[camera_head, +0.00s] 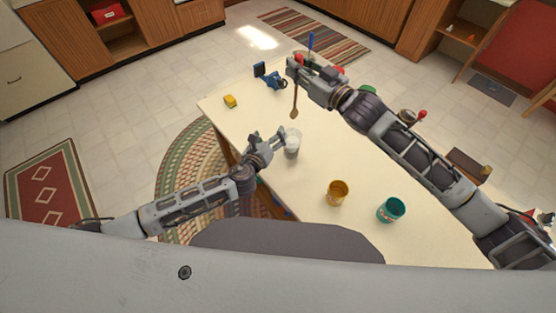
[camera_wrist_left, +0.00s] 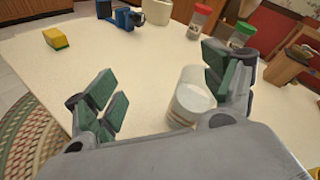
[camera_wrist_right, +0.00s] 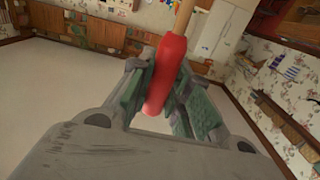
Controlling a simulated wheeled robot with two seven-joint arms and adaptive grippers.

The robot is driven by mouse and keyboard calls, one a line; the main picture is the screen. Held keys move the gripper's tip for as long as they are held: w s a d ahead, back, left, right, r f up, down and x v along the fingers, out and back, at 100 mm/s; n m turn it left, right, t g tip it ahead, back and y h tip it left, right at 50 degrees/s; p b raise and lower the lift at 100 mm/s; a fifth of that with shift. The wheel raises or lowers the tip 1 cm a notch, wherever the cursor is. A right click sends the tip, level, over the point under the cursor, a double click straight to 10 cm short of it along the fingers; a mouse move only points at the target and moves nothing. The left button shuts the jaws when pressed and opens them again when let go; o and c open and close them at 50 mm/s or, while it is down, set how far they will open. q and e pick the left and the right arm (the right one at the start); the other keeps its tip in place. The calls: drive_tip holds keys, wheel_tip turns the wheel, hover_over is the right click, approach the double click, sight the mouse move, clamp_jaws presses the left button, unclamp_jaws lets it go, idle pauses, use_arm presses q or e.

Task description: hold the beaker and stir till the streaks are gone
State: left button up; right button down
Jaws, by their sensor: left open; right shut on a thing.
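The clear beaker (camera_head: 292,147) with pale contents stands upright on the cream table. My right gripper (camera_wrist_right: 160,88) is shut on the red handle of a wooden spoon (camera_wrist_right: 165,75). The spoon (camera_head: 295,108) hangs down from it in the head view, apart from the beaker.
A yellow cup (camera_head: 338,192) and a teal cup (camera_head: 391,210) stand at the near side. A yellow sponge (camera_head: 230,101) and a blue device (camera_head: 275,81) are at the far left. Jars with red (camera_wrist_left: 200,20) and green (camera_wrist_left: 240,33) lids stand beyond the beaker.

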sight(292, 146)
use_arm(q)
drive_tip(key=s+d+f+m+g+h, duration=0.1)
drive_tip(key=s+d+f+m+g, duration=0.1)
drive_tip(key=s+f+m, duration=0.3)
drive_tip(key=shift+s+d+m+h, duration=0.4)
drive_tip(key=shift+s+d+m, duration=0.4)
drive_tip(key=shift+m, duration=0.6)
drive_tip(key=shift+w, duration=0.1)
drive_tip(key=shift+x, duration=5.9)
drive_tip(key=shift+d+f, duration=0.1)
drive_tip(key=shift+f, duration=0.05)
